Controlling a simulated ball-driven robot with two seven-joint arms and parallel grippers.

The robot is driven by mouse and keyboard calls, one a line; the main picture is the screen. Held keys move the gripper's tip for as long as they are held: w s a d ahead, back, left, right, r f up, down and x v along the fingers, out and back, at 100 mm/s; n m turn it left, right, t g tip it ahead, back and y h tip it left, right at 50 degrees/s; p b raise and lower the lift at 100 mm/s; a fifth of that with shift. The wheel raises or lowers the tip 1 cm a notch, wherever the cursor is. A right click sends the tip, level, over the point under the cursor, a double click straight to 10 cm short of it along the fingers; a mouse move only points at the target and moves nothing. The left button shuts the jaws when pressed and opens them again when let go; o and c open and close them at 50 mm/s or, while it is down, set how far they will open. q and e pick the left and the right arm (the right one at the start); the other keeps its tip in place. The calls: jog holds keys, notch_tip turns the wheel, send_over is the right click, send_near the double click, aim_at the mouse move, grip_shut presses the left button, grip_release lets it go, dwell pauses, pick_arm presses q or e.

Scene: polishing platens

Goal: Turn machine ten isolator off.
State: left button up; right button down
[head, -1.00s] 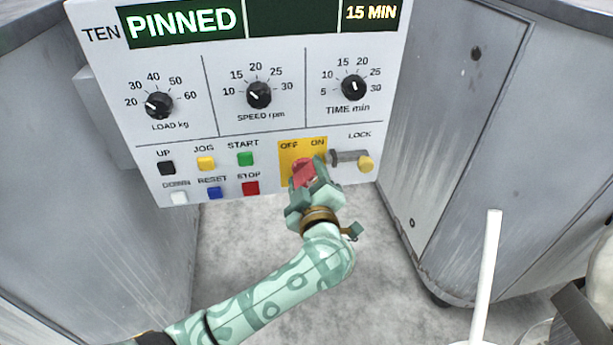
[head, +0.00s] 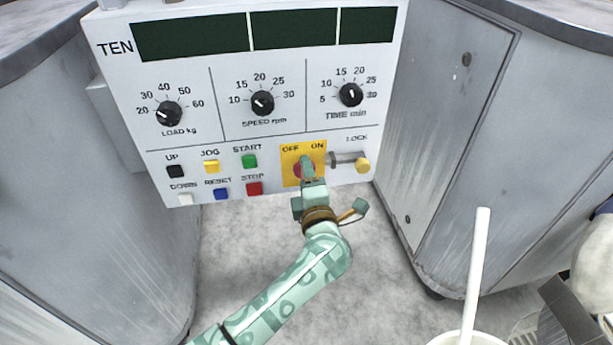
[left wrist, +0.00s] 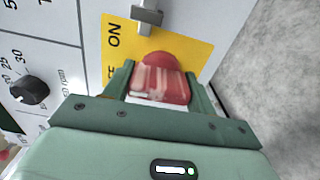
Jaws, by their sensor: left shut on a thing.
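The machine ten panel (head: 225,130) faces me, with "TEN" beside its display strip. The isolator is a red knob (head: 298,171) on a yellow plate (head: 320,152) marked OFF at left and ON at right. My left gripper (head: 308,176) is shut on the knob and hides part of it. In the left wrist view the red knob (left wrist: 160,78) sits between the two green fingers, in front of the yellow plate (left wrist: 198,52). The display windows (head: 192,38) are dark. My right gripper is not in view.
A lock with a yellow knob (head: 362,165) sits right of the isolator. Several coloured buttons, including a red STOP button (head: 254,188), lie to its left. Grey cabinets (head: 440,150) flank the panel. A white rod (head: 477,265) stands in a pale container (head: 470,339) at lower right.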

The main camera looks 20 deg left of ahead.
pick_arm(q)
jog(key=n, duration=0.3)
jog(key=shift+f+n, duration=0.2)
jog(key=shift+n, duration=1.6)
jog(key=shift+s+n, duration=0.1)
jog(key=shift+n, duration=0.2)
jog(key=o, duration=0.7)
jog(key=shift+r, duration=0.1)
